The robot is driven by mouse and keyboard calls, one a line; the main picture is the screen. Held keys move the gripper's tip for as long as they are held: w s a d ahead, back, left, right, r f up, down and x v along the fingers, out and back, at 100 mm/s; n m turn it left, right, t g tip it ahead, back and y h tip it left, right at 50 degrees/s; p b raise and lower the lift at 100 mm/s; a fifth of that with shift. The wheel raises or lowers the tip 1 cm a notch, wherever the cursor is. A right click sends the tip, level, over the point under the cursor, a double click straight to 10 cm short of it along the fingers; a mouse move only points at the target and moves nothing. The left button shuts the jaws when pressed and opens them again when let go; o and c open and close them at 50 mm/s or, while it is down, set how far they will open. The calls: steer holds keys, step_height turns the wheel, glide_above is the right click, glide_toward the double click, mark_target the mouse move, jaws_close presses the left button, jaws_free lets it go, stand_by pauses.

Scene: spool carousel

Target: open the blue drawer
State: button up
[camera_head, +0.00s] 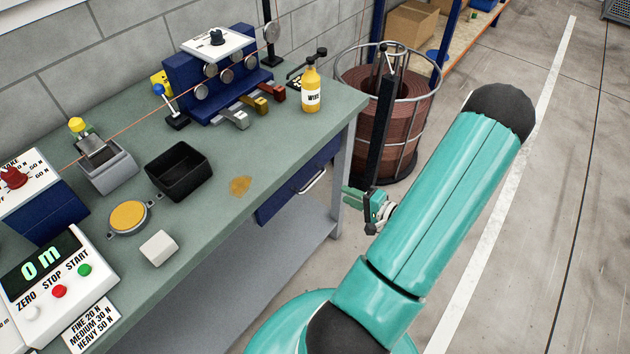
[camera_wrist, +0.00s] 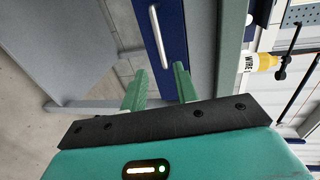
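The blue drawer (camera_head: 284,203) sits under the bench top at its right end, and its front looks shut. Its silver bar handle (camera_head: 313,181) runs along the front. The wrist view shows the drawer front (camera_wrist: 174,30) and the handle (camera_wrist: 158,38) upright in the picture, ahead of the fingers. My gripper (camera_wrist: 160,85) is open and empty, its two green fingers apart, with the handle roughly in line with the gap and not between them. In the head view my gripper (camera_head: 364,202) is right of the handle, apart from it, partly hidden by my arm.
The green bench top (camera_head: 215,215) holds a black bin (camera_head: 178,172), a yellow wire bottle (camera_head: 311,88) and a meter box (camera_head: 50,270). A bench leg (camera_head: 345,180) stands beside the drawer. A copper wire spool (camera_head: 410,125) stands behind my gripper. Floor at right is clear.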

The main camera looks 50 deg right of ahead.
mark_target(315, 180)
steer(key=x, duration=1.3)
steer(key=shift+w, duration=0.1)
jaws_close()
